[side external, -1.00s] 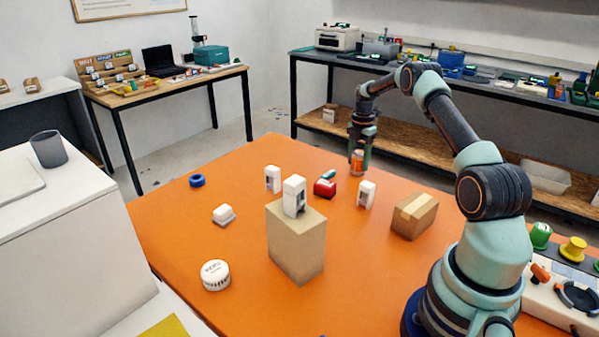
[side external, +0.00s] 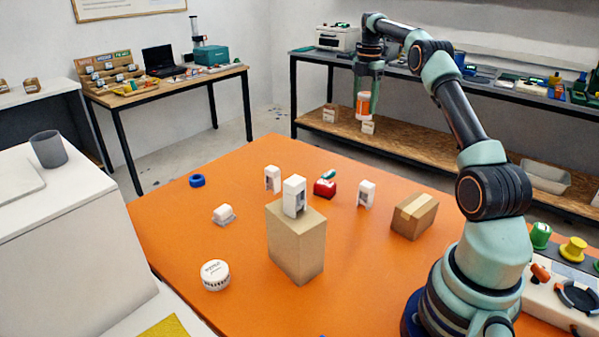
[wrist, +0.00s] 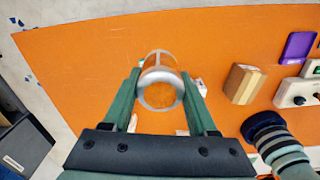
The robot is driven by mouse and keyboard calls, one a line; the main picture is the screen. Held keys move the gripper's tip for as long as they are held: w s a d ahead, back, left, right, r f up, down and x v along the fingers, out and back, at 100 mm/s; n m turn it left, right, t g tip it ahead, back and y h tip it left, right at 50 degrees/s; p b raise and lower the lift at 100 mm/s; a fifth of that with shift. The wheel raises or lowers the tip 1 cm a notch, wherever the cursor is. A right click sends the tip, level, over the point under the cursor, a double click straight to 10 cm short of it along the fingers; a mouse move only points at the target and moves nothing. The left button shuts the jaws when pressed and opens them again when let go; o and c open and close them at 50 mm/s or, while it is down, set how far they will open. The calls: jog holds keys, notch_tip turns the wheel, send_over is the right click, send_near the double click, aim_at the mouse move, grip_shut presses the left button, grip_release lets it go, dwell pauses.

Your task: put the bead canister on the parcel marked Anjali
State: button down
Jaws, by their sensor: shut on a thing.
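The bead canister (side external: 363,105), a clear cylinder with orange contents and a pale lid, is held between the fingers of my gripper (side external: 366,98), high above the far end of the orange table. In the wrist view the canister (wrist: 160,82) sits between both green fingers, lid end toward the camera. A tall cardboard parcel (side external: 296,245) stands mid-table, with a white device on top. A lower taped parcel (side external: 414,216) sits to its right and also shows in the wrist view (wrist: 240,84). I cannot read the name Anjali on either parcel.
White devices (side external: 273,179) (side external: 366,194) (side external: 223,214), a red item (side external: 325,187), a blue ring (side external: 197,181) and a round white tub (side external: 215,275) stand about the table. A white device (side external: 294,196) tops the tall parcel.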

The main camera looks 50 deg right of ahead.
jog(key=shift+s+r, duration=0.1)
jog(key=shift+r, duration=0.25)
jog(key=s+a+r, duration=0.1)
jog(key=s+r, duration=0.3)
notch_tip(320, 180, up, 3)
send_over(417, 204)
notch_tip(417, 204, down, 19)
jog(key=shift+f, duration=0.1)
jog(key=shift+f, duration=0.15)
jog(key=shift+c, duration=1)
grip_release()
